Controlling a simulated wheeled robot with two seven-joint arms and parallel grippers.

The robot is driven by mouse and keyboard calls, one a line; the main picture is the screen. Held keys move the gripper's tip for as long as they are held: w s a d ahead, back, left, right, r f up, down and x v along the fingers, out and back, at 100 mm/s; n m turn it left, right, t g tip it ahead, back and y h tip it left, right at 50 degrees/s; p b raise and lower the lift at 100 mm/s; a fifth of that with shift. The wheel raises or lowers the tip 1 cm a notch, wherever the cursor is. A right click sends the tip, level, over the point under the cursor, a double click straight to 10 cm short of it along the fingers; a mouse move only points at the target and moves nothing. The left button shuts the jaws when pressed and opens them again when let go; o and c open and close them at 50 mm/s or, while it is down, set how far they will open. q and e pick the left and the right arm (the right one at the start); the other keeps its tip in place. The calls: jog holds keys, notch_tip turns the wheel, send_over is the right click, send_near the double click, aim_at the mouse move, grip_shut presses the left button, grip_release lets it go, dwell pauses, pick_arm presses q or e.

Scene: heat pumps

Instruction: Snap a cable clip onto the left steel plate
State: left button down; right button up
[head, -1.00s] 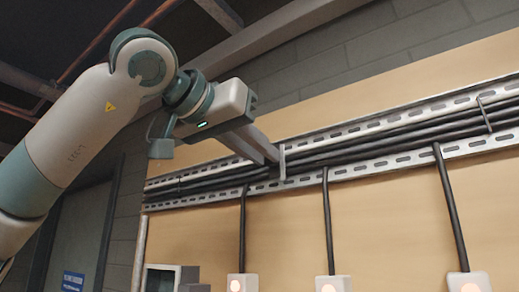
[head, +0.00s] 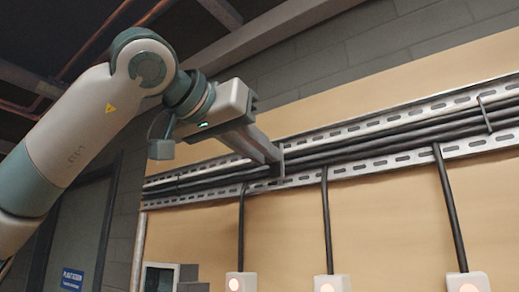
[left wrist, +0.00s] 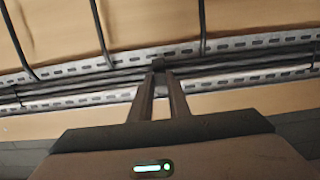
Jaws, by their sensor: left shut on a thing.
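My left gripper (head: 272,157) reaches in from the left and is shut on a small grey cable clip (head: 281,166). The clip stands upright at the black cable bundle (head: 360,144), its lower end over the lower slotted steel plate (head: 370,164). I cannot tell whether it touches the plate. The upper slotted steel plate (head: 400,117) runs above the cables. In the left wrist view the fingers (left wrist: 161,82) close together on the dark clip (left wrist: 159,64), in front of the cables and plates. The fingers hide part of the clip. My right gripper is not in view.
Another thin clip (head: 485,114) spans the cables at the right. Black cables drop from the bundle to light boxes (head: 332,284) with glowing round spots on the tan wall panel (head: 400,220). A grey box (head: 188,275) stands low at the left.

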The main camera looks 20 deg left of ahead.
pick_arm(q)
jog(key=shift+w+d+p, duration=0.15)
jog(key=shift+w+p, duration=0.3)
jog(key=shift+p, duration=0.05)
dwell(1.2)
jog(key=c, duration=1.8)
grip_release()
jog(key=shift+o, duration=0.2)
jog(key=shift+w, duration=0.1)
jog(key=shift+s, duration=0.25)
jog(key=f+v, duration=0.2)
jog(key=v, duration=1.1)
jog(key=shift+s, duration=0.45)
jog(key=shift+w, duration=0.1)
